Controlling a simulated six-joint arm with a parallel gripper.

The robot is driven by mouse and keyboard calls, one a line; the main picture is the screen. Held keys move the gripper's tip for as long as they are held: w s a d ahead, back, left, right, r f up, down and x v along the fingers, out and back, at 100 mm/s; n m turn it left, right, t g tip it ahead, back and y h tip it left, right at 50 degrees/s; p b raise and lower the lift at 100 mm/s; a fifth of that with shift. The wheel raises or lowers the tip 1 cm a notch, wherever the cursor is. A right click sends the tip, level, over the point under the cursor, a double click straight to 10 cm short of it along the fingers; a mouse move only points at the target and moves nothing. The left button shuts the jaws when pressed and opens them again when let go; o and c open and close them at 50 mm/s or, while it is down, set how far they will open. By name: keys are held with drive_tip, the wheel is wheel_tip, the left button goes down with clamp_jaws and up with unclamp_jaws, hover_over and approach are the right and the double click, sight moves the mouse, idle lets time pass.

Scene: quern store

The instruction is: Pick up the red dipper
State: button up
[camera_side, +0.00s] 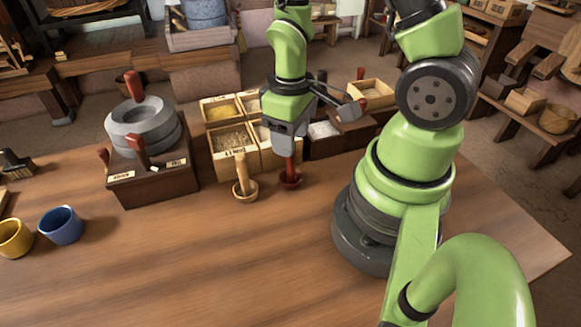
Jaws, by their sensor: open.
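The red dipper (290,179) stands upright on the wooden table, its round cup at the bottom, in front of the grain boxes. My gripper (288,152) is open and points down right over it. The top of the dipper's handle meets the fingers in the picture and is partly hidden. I cannot tell whether the handle is between the fingers or touching them.
A pale wooden dipper (244,185) stands close by on the left. Behind are a divided grain box (226,164) and a dark box (333,143). A quern (143,130) on a dark base is at left, with blue (61,226) and yellow (13,239) cups. The table's front is clear.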

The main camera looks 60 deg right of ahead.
sight(291, 164)
drive_tip(key=shift+f, duration=1.2)
clamp_jaws()
drive_tip(key=shift+r, duration=0.15)
